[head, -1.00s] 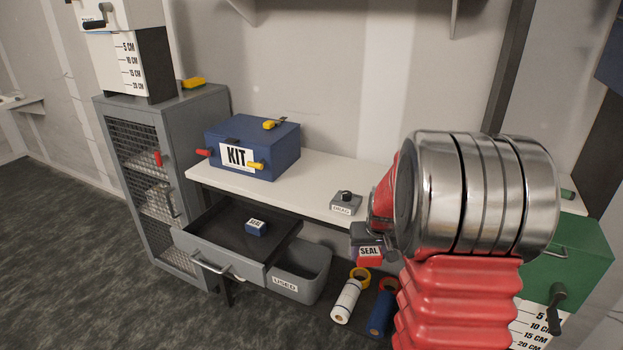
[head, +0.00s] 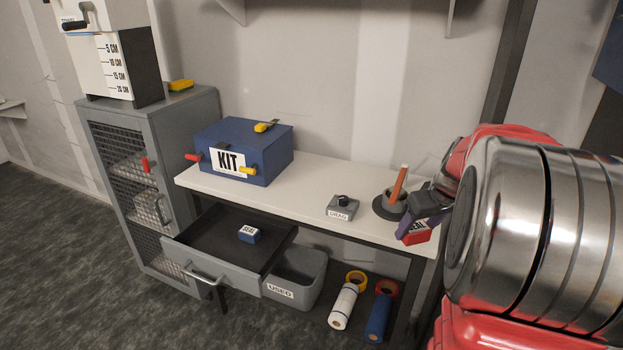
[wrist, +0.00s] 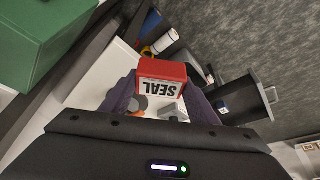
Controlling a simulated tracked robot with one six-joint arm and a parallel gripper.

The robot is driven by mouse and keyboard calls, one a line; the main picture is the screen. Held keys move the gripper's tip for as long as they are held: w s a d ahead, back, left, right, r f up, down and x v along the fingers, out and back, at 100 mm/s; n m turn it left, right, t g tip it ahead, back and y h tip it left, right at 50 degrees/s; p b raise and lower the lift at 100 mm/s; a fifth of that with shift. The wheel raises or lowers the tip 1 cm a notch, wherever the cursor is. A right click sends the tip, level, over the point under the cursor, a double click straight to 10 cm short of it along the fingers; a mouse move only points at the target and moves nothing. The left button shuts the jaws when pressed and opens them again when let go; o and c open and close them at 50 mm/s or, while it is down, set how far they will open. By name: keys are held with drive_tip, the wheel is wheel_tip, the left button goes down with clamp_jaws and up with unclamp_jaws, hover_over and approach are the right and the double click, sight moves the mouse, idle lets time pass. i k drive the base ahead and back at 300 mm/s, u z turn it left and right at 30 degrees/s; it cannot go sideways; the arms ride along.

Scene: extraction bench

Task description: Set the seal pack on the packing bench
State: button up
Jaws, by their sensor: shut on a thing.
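The red seal pack (wrist: 161,72) with a white SEAL label is held between the two fingers of my gripper (wrist: 158,98) in the wrist view. In the head view the seal pack (head: 416,234) shows as a red block, tilted, under my gripper (head: 428,205), which is partly hidden by my arm. It is at the right front part of the white packing bench (head: 290,200). I cannot tell whether it touches the bench top.
A grey weight marked DRAG (head: 342,208) and a dark round holder with an orange stick (head: 391,204) stand just left of the pack. The blue KIT box (head: 250,150) is at the bench's left. An open drawer (head: 215,262) juts out below, holding a small blue block (head: 249,234).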

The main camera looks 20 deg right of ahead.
sight(328, 192)
drive_tip(key=i, duration=1.35)
drive_tip(key=u, duration=0.05)
